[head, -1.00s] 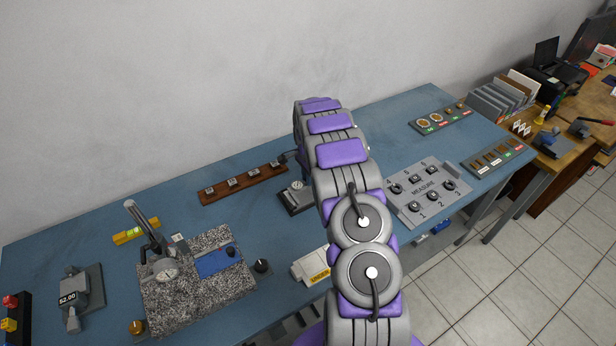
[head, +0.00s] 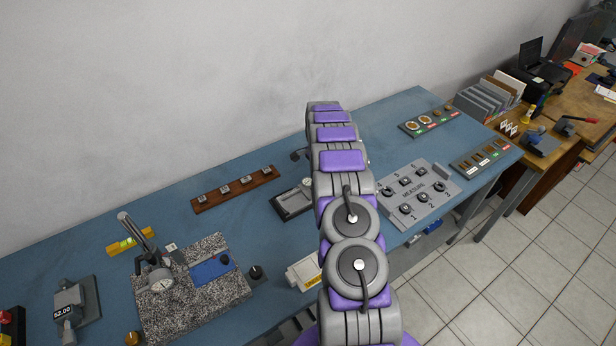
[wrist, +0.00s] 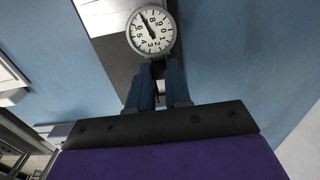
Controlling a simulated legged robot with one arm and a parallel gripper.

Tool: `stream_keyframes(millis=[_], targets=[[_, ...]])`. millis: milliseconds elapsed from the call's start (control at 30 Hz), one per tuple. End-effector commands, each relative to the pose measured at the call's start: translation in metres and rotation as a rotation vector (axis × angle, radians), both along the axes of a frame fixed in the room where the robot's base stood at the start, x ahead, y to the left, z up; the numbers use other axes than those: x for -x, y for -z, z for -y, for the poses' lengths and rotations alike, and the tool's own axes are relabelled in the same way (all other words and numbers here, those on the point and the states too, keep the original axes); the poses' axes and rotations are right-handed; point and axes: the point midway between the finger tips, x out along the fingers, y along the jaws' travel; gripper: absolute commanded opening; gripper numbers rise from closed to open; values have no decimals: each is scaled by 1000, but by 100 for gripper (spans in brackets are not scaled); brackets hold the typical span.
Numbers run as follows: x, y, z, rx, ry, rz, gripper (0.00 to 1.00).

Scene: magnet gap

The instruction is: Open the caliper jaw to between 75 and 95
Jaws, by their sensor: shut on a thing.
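A device with a round white dial (wrist: 152,32) and a flat grey bed (wrist: 116,45) shows in the wrist view; it appears to be the caliper. The dial's dark needle points up and left; the exact reading is too small to tell. My gripper (wrist: 156,82) is shut just below the dial, its blue fingers on a narrow part of the caliper that they mostly hide. In the head view the caliper bed (head: 291,204) lies on the blue bench left of my arm, with the dial (head: 308,182) at the arm's edge. My gripper is hidden behind my arm there.
A wooden rack (head: 235,188) of small blocks lies behind the caliper. A grey MEASURE board (head: 418,192) is at right. A granite plate (head: 190,300) with a gauge stand is at left, and a white box (head: 303,273) nearer.

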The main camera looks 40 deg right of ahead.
Motion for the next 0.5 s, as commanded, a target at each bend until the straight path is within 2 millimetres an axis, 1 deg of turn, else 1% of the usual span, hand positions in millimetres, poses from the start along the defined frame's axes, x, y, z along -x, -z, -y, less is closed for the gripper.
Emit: stream_keyframes(millis=[100,367,400,500], targets=[[1,1,4,1,1,-3,0],[1,1,3,1,0,-4,0],[1,1,3,1,0,-4,21],[1,1,3,1,0,-3,31]])
